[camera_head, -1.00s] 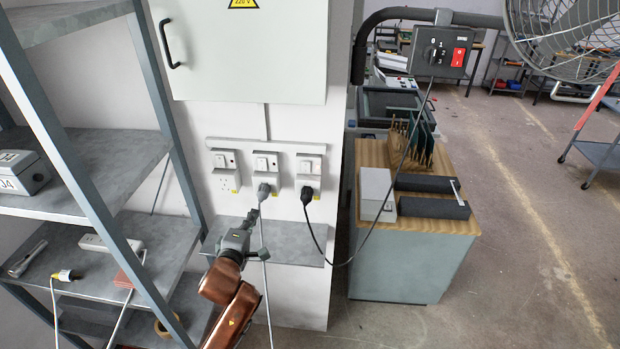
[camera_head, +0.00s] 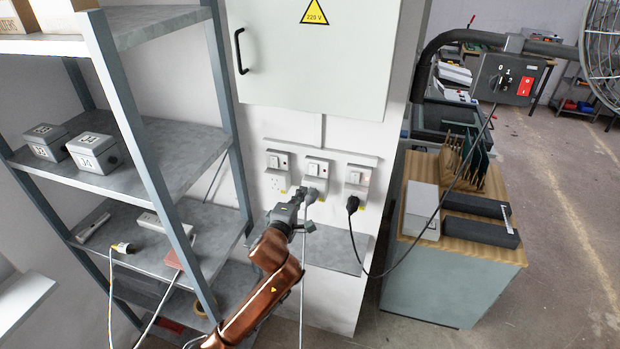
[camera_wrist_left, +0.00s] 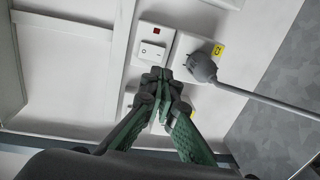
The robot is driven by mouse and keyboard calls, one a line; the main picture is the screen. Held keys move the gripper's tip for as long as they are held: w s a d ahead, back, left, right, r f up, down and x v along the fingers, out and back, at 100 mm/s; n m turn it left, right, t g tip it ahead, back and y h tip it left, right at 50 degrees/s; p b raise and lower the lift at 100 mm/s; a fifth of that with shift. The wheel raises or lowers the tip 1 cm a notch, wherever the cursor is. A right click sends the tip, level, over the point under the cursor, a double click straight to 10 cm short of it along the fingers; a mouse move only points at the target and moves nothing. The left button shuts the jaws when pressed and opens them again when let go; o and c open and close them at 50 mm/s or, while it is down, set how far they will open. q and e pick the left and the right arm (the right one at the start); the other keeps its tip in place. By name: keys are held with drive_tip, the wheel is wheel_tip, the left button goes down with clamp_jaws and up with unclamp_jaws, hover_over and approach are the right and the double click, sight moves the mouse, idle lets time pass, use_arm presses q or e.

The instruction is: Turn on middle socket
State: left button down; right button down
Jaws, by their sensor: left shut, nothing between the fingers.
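The middle socket (camera_head: 317,169) is on the white wall, between two like sockets, with a grey plug (camera_head: 311,195) and cable in its lower part. In the left wrist view its white rocker switch (camera_wrist_left: 152,51) sits beside a dark red indicator (camera_wrist_left: 154,30), and the grey plug (camera_wrist_left: 202,67) is to the right. My left gripper (camera_head: 301,192) is shut and empty, at the left of the plug in the head view. In the wrist view its closed fingertips (camera_wrist_left: 161,76) are just below the switch; contact is unclear. My right gripper is out of view.
The left socket (camera_head: 277,163) has no plug; the right socket (camera_head: 355,177) holds a black plug (camera_head: 352,204). A grey ledge (camera_head: 345,255) is below. A metal shelf unit (camera_head: 185,145) stands left, a wall cabinet (camera_head: 320,65) above, a wooden-topped cabinet (camera_head: 450,285) right.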

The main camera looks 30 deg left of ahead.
sight(313, 173)
use_arm(q)
drive_tip(key=p+x, duration=0.1)
drive_tip(key=x, duration=0.8)
drive_tip(key=shift+w+f+p, duration=0.1)
drive_tip(key=shift+p, duration=0.3)
drive_tip(key=t+b, duration=0.1)
drive_tip(key=b, duration=0.4)
drive_tip(key=shift+w+f+b, duration=0.35)
drive_tip(key=shift+f, duration=0.05)
drive_tip(key=shift+r+p, duration=0.45)
drive_tip(key=shift+r, duration=0.05)
drive_tip(key=shift+s+f, duration=0.1)
drive_tip(key=shift+s, duration=0.15)
drive_tip(key=f+b+v, duration=0.1)
drive_tip(key=f+v, duration=0.1)
drive_tip(key=v, duration=1.1)
drive_tip(key=shift+f, duration=0.2)
drive_tip(key=shift+s+d, duration=0.15)
